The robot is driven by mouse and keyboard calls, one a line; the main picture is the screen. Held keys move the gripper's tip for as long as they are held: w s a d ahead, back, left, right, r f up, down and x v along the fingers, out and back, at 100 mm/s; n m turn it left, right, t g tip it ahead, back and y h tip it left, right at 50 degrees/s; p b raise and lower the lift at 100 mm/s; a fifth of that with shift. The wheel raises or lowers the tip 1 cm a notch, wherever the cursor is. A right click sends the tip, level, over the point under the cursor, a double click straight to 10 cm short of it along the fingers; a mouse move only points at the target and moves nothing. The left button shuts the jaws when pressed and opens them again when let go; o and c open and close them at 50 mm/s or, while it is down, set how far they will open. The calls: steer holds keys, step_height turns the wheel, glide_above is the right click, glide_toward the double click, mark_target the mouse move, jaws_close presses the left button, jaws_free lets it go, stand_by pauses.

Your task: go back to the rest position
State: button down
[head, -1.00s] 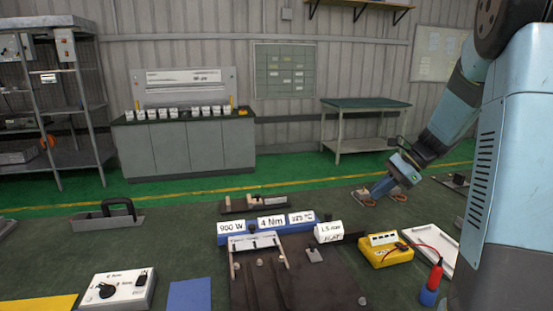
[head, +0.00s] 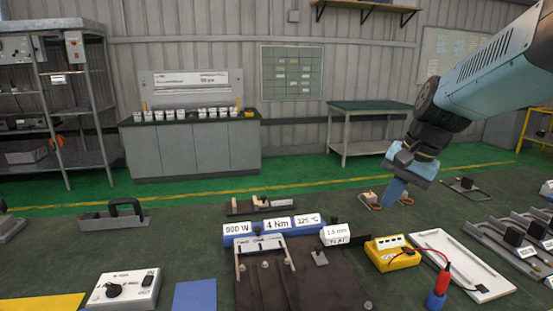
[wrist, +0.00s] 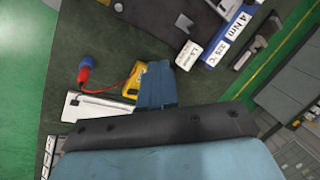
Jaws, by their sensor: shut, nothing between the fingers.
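My gripper (head: 395,192) is at the right of the head view, pointing down over the far right part of the green bench. Its blue fingers are shut with nothing between them. They appear close to a small brown looped part (head: 372,201) on the bench; I cannot tell whether they touch. In the wrist view my gripper (wrist: 157,84) is seen over the bench, its fingers overlapping the yellow meter (wrist: 131,88) in the picture. My arm reaches in from the upper right of the head view.
The bench holds a dark plate (head: 290,285) with a blue labelled block (head: 240,239), a yellow meter (head: 391,254), a white tray (head: 460,265), a red-and-blue probe (head: 441,285) and a control box (head: 122,290). Racked parts (head: 510,245) stand at the right. Space above the bench is free.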

steer(key=s+r+n+t+h, duration=0.1)
steer(key=s+n+t+h, duration=0.1)
steer(key=s+n, duration=0.5)
steer(key=shift+s+a+r+t+h, duration=0.2)
steer(key=shift+s+r+t+h, duration=0.35)
steer(key=shift+s, duration=0.85)
